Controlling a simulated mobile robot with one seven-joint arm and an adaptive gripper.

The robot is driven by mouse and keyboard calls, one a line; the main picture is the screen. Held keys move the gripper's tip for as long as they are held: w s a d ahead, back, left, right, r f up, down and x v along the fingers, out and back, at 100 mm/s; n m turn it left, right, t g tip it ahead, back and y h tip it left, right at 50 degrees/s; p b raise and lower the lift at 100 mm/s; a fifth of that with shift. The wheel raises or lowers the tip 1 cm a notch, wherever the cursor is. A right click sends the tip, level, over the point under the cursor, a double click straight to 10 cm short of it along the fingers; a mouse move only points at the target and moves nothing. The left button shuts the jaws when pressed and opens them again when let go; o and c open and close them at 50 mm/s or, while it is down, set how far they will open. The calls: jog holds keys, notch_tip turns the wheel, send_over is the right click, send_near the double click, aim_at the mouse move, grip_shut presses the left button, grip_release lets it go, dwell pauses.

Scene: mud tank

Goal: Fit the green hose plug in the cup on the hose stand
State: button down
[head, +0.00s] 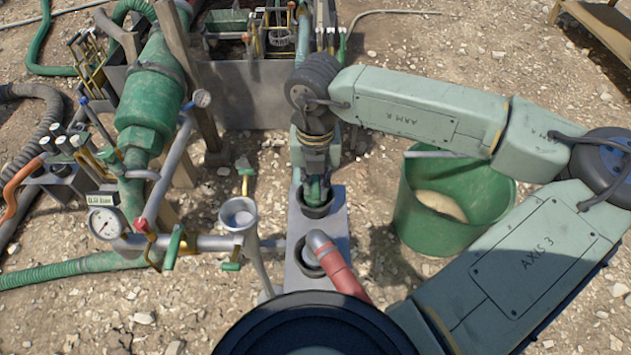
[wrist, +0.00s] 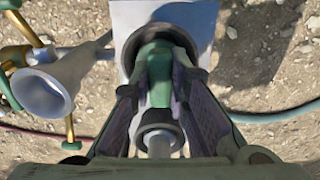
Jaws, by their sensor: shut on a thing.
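The green hose plug (wrist: 160,72) is held between the two fingers of my gripper (wrist: 158,88), which is shut on it. In the head view my gripper (head: 315,178) points down at the far cup (head: 318,211) of the grey hose stand (head: 336,232). The plug's lower end overlaps the mouth of this dark-rimmed cup, which also shows in the wrist view (wrist: 137,42). I cannot tell how deep the plug sits. The fingers hide part of the plug and the cup.
A red hose plug (head: 338,268) with a grey elbow stands at the near cup of the stand. A grey funnel (head: 238,213) on pipework is close on the left. A green bucket (head: 430,228) stands on the right. Gravelly ground lies around.

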jog(key=shift+f+b, duration=0.4)
jog(key=shift+b, duration=0.05)
jog(key=c, duration=1.5)
grip_release()
jog(key=shift+o, duration=0.2)
notch_tip(320, 180, up, 12)
